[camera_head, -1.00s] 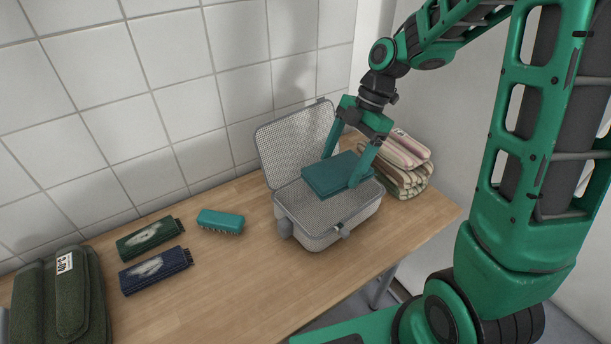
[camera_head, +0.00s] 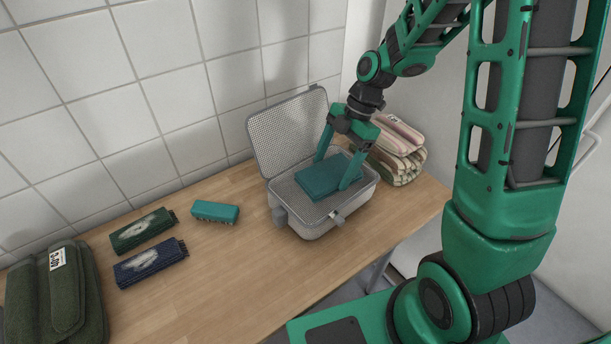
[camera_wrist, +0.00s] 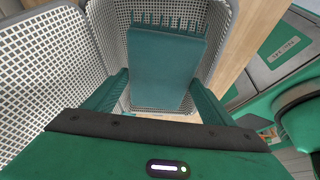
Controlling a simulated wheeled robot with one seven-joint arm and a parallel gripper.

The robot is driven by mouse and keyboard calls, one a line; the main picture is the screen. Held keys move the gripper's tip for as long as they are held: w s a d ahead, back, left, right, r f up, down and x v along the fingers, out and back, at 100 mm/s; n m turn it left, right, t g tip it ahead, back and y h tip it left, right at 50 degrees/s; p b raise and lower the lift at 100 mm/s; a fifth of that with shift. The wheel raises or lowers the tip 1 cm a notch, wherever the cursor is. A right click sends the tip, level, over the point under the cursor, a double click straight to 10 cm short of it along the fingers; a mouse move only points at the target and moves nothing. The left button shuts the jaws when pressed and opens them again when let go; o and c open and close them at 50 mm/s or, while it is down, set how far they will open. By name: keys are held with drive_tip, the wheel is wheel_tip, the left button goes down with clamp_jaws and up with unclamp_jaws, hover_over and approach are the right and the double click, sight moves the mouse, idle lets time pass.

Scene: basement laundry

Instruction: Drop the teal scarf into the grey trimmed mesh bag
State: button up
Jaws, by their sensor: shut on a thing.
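The teal scarf (camera_head: 328,177) is a flat folded block with a short fringe, seen in the wrist view (camera_wrist: 165,68). My gripper (camera_head: 334,174) is shut on it, one finger at each side, and points down. The grey trimmed mesh bag (camera_head: 312,229) stands on the table with its mesh lid (camera_head: 283,128) raised at the back. The scarf is over the bag's opening, about level with the rim; whether it touches the bag's floor cannot be told. Mesh walls show around the scarf in the wrist view (camera_wrist: 215,28). The scarf covers part of the bag's inside.
Striped folded cloths (camera_head: 399,152) are stacked close right of the bag. A small teal fringed bundle (camera_head: 215,212) lies to its left, then a dark green one (camera_head: 143,231) and a navy one (camera_head: 150,263). A dark green bag (camera_head: 60,295) stands far left. The front tabletop is clear.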

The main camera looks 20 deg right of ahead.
drive_tip(key=o, duration=1.2)
drive_tip(key=shift+c, duration=0.2)
drive_tip(key=v, duration=1)
drive_tip(key=shift+r, duration=0.35)
drive_tip(key=shift+w+d, duration=0.15)
drive_tip(key=s+d+m+h, duration=0.1)
drive_tip(key=s+d+m, duration=0.3)
drive_tip(key=s+m, duration=0.4)
drive_tip(key=s+d+r+m+h, duration=0.1)
drive_tip(key=s+d+m, duration=0.3)
drive_tip(key=s+m, duration=0.4)
drive_tip(key=s+d+m+t+h, duration=0.1)
drive_tip(key=s+d+m, duration=0.3)
drive_tip(key=s+m, duration=0.4)
drive_tip(key=m+h, duration=0.1)
drive_tip(key=m, duration=0.2)
drive_tip(key=shift+s+d+r+m, duration=0.3)
drive_tip(key=shift+s, duration=0.1)
